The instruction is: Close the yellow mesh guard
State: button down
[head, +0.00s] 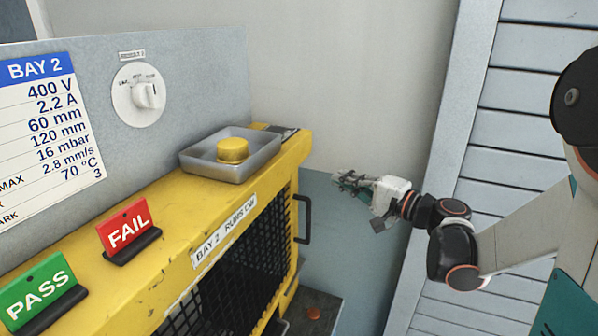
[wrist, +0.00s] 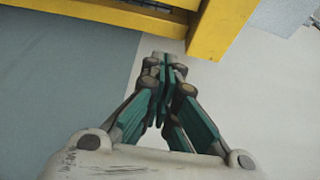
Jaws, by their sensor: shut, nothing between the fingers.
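The yellow mesh guard (head: 268,240) shows as dark mesh in a yellow frame below the top of the yellow bench in the head view. A dark bar handle (head: 304,219) stands at its right edge. How far the guard stands open I cannot tell from this angle. My gripper (head: 349,181) is in free space to the right of the bench and handle, touching neither. In the wrist view my gripper (wrist: 166,66) is shut and empty, with its fingertips together. A yellow frame part (wrist: 218,28) lies beyond the fingertips there.
A grey tray (head: 188,160) with a yellow round piece (head: 232,149) sits on the bench top. Red FAIL (head: 128,228) and green PASS (head: 40,290) signs stand further left. A slatted grey panel (head: 530,90) is at right. The space around my gripper looks clear.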

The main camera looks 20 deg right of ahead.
jog(key=w+a+b, duration=0.2)
jog(key=w+a, duration=0.3)
jog(key=a, duration=0.2)
jog(key=shift+a, duration=0.4)
dwell(0.3)
